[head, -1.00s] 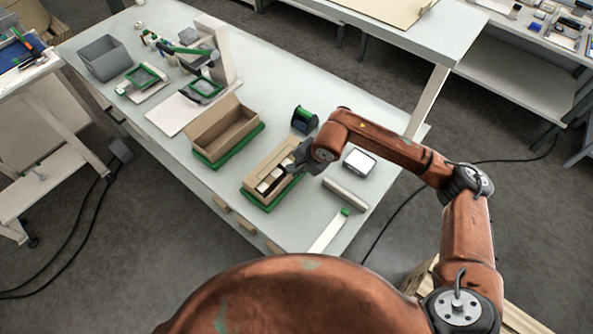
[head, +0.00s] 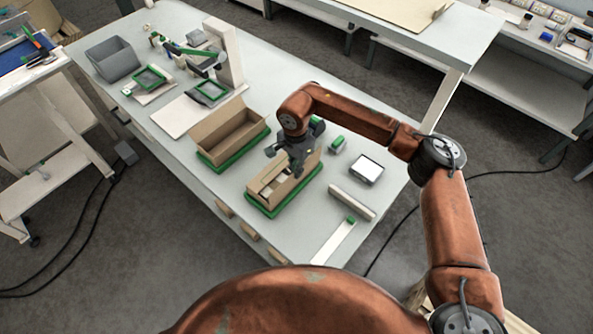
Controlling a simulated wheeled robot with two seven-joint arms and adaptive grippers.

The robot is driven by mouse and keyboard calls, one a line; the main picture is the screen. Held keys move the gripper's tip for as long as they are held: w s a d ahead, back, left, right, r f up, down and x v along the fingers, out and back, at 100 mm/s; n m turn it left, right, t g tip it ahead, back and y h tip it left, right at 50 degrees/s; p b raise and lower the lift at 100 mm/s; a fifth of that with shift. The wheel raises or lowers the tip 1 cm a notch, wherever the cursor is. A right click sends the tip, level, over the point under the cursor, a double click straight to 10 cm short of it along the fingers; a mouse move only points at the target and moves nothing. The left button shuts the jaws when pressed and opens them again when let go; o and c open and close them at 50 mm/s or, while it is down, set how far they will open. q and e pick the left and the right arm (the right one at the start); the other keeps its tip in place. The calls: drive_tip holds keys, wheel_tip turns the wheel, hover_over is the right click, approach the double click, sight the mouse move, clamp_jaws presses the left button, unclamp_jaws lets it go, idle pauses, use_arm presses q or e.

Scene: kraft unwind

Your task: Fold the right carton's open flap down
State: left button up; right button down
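The right carton (head: 262,196) is a brown box in a green tray (head: 268,213) near the table's front edge. Pale items show inside it. My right gripper (head: 287,162) is over the carton's back part, pointing down, and hides some of that side. Brown cardboard shows just right of the gripper; I cannot tell how far the flap is tilted or whether the gripper touches it. The finger gap is too small and dark to read. My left gripper is out of view.
An open, empty-looking left carton (head: 228,134) stands in another green tray beside it. A white-screened device (head: 366,169), a pale bar (head: 352,202) and a small green item (head: 337,144) lie right. A dark green-topped object is partly behind my arm.

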drive_tip(key=c, duration=2.7)
unclamp_jaws()
drive_tip(key=shift+f, duration=0.1)
drive_tip(key=o, duration=0.5)
wheel_tip(320, 180, up, 12)
